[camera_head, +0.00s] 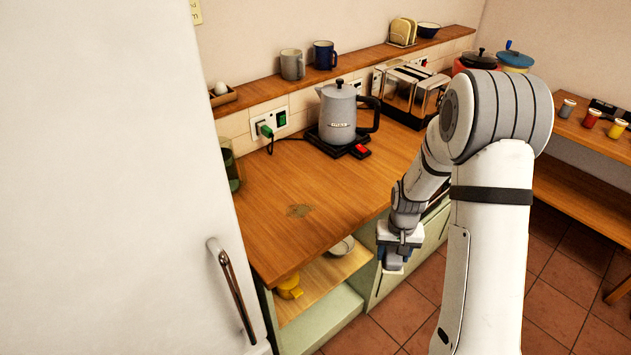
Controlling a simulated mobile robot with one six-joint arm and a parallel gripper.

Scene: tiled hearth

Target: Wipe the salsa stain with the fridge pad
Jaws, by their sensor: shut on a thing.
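The salsa stain (299,211) is a small, faint brownish patch on the wooden counter (265,225), near its front edge. My gripper (394,262) is in front of the counter's front edge, to the right of the stain and apart from it. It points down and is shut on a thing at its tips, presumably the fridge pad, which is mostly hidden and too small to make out.
A grey kettle (337,112) stands on its base at the back of the counter, with a toaster (409,92) to its right. A green jar (231,170) stands beside the white fridge (105,190). An open shelf (322,283) below holds a yellow item (290,287) and a bowl (341,246). The counter around the stain is clear.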

